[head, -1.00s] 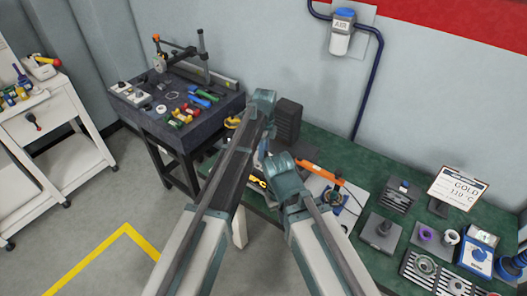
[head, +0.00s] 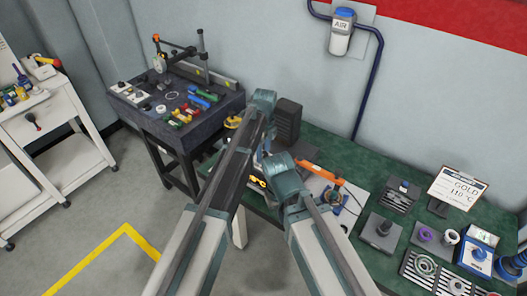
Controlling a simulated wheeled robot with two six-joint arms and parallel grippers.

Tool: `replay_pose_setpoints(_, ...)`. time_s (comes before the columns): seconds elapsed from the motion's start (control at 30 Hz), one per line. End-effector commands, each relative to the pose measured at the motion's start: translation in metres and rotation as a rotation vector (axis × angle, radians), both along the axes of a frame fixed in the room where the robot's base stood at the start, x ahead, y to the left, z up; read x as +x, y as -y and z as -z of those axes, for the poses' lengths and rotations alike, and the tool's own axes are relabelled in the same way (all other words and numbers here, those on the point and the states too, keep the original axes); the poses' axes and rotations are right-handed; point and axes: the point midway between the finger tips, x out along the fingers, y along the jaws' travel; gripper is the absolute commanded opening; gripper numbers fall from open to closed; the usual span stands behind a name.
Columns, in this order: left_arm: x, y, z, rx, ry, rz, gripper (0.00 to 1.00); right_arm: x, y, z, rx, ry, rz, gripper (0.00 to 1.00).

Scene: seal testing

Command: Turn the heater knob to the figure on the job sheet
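The job sheet (head: 459,187) stands on a small holder at the right of the green bench and reads GOLD, 110 °C. A blue box with a white top and a round blue knob (head: 478,254) sits below it, near the bench's right end; its dial figures are too small to read. My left gripper (head: 264,150) shows only in part between my arm links, away from the blue box, and its fingers are too covered to judge. My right gripper is hidden behind my own arm.
Dark blocks (head: 381,232), rings and a slotted plate (head: 432,268) crowd the right end. A dark tool table (head: 140,112) and a white cart (head: 53,125) stand at left.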

Motion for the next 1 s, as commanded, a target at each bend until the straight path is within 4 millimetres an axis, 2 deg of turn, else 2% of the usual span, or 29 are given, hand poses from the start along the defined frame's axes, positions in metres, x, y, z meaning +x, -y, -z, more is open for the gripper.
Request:
replay_pose_setpoints(0.37, 0.000, 0.000, -0.001, 0.000, 0.000, 0.000, 0.76, 0.000, 0.000, -0.001, 0.000, 0.000, 0.000, 0.00)
replay_pose_setpoints(0.53, 0.000, 0.000, -0.009, 0.000, 0.000, 0.000, 0.76, 0.000, 0.000, -0.009, 0.000, 0.000, 0.000, 0.00)
replay_pose_setpoints(0.77, 0.001, 0.001, -0.035, 0.000, 0.000, 0.000, 0.76, 0.000, 0.000, -0.035, 0.000, 0.000, -0.001, 0.00)
replay_pose_setpoints(1.0, 0.003, 0.001, -0.072, 0.000, 0.000, 0.000, 0.76, 0.000, 0.000, -0.072, 0.000, 0.000, -0.001, 0.00)
